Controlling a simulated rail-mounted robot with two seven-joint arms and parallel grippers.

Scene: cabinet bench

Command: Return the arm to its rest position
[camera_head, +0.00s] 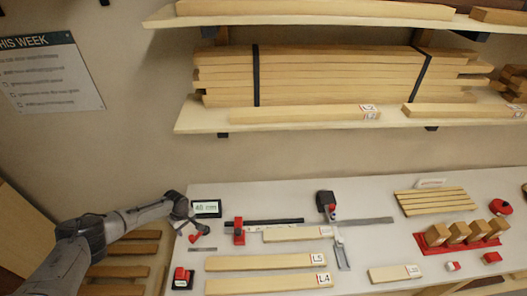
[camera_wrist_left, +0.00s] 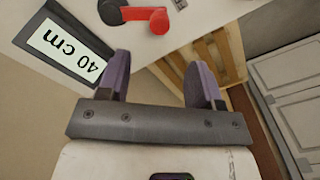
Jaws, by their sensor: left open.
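My left arm comes in from the left in the head view, and its gripper (camera_head: 190,226) is at the left end of the white bench (camera_head: 350,195), just left of a small display. In the left wrist view the left gripper (camera_wrist_left: 160,75) has its two purple-grey fingers apart with nothing between them. My right gripper is in neither view.
Planks marked L5 (camera_head: 265,262) and L4 (camera_head: 268,284) lie on the bench. A red-and-black measuring stop (camera_head: 239,231) and a red button box (camera_head: 181,277) are near the gripper. Shelves of timber (camera_head: 320,75) hang above. Pallet slats (camera_head: 125,249) stand below left.

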